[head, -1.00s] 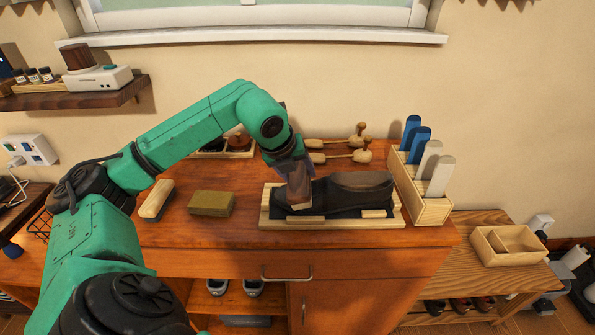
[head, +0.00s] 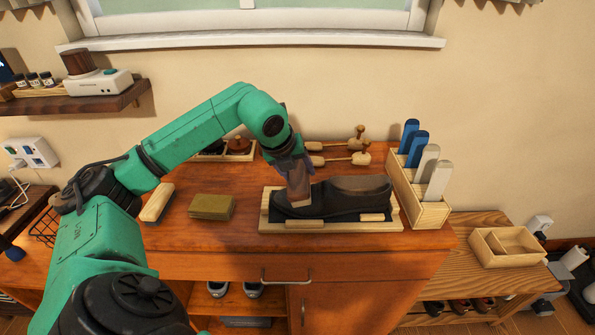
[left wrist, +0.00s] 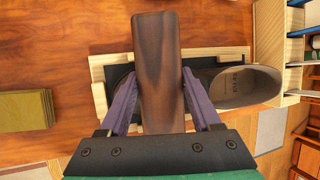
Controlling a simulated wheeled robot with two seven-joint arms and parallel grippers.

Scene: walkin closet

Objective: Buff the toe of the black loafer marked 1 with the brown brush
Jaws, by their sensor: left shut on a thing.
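A black loafer (head: 345,197) lies in a light wooden tray (head: 330,226) on the cabinet top, its toe to the left and its opening to the right. The loafer's opening also shows in the left wrist view (left wrist: 238,84). My left gripper (head: 290,172) is shut on the brown brush (left wrist: 159,70), gripping its wooden back from both sides. The brush (head: 298,188) is tilted over the toe end and appears to touch it; its bristles and the exact contact are hidden. I cannot make out a number on the loafer. My right gripper is in neither view.
A light-handled brush (head: 157,203) and an olive block (head: 212,207) lie left of the tray. A wooden rack (head: 428,213) with several blue and pale upright pieces stands close on the right. Wooden shoe trees (head: 345,153) lie behind. The cabinet front is clear.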

